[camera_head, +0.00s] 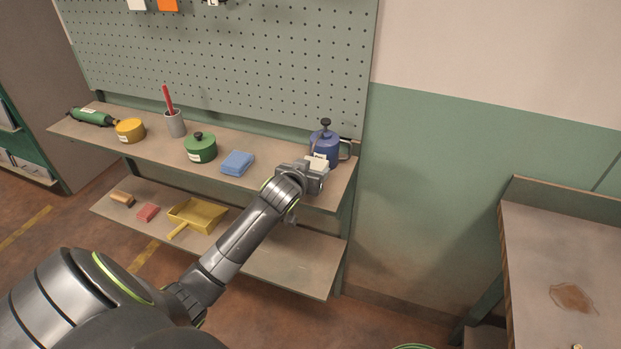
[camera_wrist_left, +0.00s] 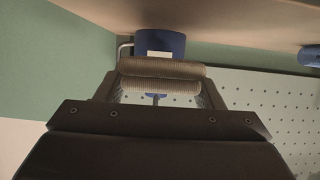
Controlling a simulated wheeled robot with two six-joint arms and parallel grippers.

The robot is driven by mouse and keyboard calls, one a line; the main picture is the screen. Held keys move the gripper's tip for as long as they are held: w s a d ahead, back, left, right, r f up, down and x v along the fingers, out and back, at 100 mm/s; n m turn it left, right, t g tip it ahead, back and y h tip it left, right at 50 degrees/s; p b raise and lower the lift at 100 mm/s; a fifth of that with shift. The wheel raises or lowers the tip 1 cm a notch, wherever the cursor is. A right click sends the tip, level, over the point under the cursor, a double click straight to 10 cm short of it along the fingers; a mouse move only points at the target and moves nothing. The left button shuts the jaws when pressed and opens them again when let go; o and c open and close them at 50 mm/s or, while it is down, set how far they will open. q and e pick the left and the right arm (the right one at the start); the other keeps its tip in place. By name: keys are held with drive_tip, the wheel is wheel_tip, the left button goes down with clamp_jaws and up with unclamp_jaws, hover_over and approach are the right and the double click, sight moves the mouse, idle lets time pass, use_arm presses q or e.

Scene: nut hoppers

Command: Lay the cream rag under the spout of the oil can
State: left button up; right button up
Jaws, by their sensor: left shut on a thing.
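The blue oil can (camera_head: 325,146) with a dark knob stands at the right end of the upper shelf. It also shows in the left wrist view (camera_wrist_left: 160,42), where the scene appears upside down. I cannot make out its spout. My left gripper (camera_head: 316,172) is just in front of the can, shut on the cream rag (camera_head: 318,162). The folded rag shows as thick layers between the fingers in the left wrist view (camera_wrist_left: 160,78). It partly hides the can; I cannot tell whether it touches the shelf. My right gripper is not in view.
The upper shelf (camera_head: 270,182) also holds a folded blue cloth (camera_head: 237,163), a green lidded pot (camera_head: 200,148), a grey cup (camera_head: 175,124) and a yellow tin (camera_head: 130,130). A yellow dustpan (camera_head: 198,215) lies below. A stained bench (camera_head: 540,245) stands at right.

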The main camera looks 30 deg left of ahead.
use_arm(q)
drive_tip(key=shift+f+p, duration=0.35)
drive_tip(key=shift+f, duration=1.4)
drive_tip(key=shift+f, duration=0.1)
drive_tip(key=o, duration=1)
drive_tip(key=shift+c, duration=0.2)
drive_tip(key=shift+r, duration=0.2)
drive_tip(key=v, duration=1.2)
drive_tip(key=shift+b, duration=0.35)
drive_tip(key=shift+f, duration=0.2)
